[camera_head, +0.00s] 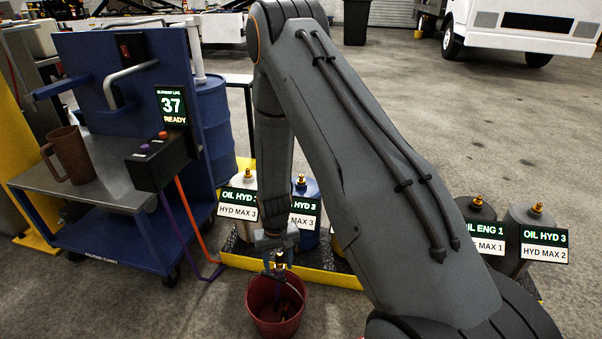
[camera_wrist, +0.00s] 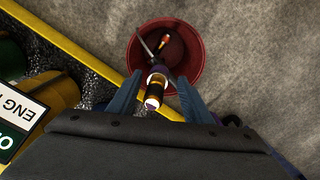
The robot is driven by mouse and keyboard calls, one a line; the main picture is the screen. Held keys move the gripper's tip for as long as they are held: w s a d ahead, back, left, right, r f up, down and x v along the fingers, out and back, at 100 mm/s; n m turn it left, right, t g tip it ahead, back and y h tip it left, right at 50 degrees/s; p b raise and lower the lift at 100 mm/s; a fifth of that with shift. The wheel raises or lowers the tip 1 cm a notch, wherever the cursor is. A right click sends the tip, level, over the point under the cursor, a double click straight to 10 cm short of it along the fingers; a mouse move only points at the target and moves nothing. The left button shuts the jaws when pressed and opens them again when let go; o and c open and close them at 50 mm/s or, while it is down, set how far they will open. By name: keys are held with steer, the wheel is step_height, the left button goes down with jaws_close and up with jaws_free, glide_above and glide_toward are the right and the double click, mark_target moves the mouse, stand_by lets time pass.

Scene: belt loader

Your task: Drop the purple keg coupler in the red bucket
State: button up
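The red bucket (camera_head: 259,318) stands on the floor, and its round mouth also shows in the wrist view (camera_wrist: 199,62). My gripper (camera_head: 279,267) is directly above the bucket, pointing down. In the wrist view its two blue fingers (camera_wrist: 160,77) stand apart. A coupler with a pale end, brass and black bands and a purplish part (camera_wrist: 155,89) shows between them, with gaps on both sides. I cannot tell its exact height over the bucket. A smaller orange-tipped piece (camera_wrist: 164,41) and a dark bar show inside the bucket.
A blue cart (camera_head: 108,235) with a brown mug (camera_head: 69,156) and a control box (camera_head: 158,162) stands left. Purple and orange hoses (camera_head: 190,222) run from the box to the floor. Labelled oil containers (camera_head: 304,190) stand in a yellow-edged tray (camera_head: 240,263) behind the bucket.

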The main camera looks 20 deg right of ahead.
mark_target(278, 258)
steer(key=shift+r+p, duration=0.8)
steer(key=shift+r, duration=3.1)
